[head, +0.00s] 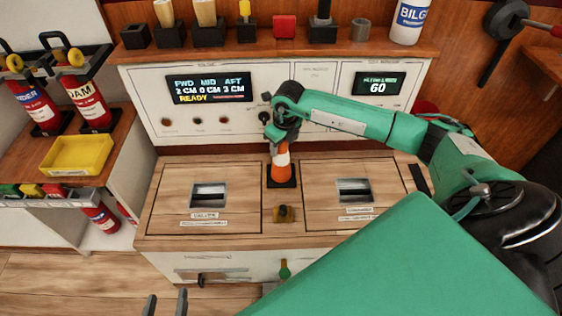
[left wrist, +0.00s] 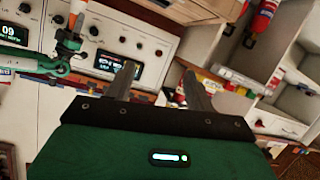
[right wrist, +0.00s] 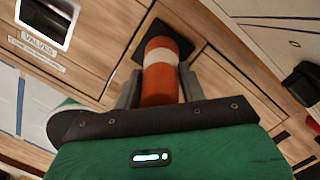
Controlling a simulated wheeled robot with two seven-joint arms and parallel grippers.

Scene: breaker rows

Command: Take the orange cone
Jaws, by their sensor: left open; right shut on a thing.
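The orange cone (head: 282,160) has a white band and a dark square base, and stands between two hatch panels on the wooden counter. In the right wrist view the cone (right wrist: 160,75) sits between the fingers. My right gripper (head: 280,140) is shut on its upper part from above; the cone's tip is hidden. The cone looks upright, and I cannot tell whether its base touches the counter. My left gripper (head: 166,304) is open and empty at the bottom edge of the head view, and its spread fingers also show in the left wrist view (left wrist: 160,82).
The counter (head: 225,165) has two recessed handles, left (head: 208,195) and right (head: 354,190). A panel with displays (head: 208,88) rises behind it. A shelf (head: 280,47) above holds tools and a white bottle (head: 409,20). Fire extinguishers (head: 86,100) and a yellow tray (head: 77,154) stand left.

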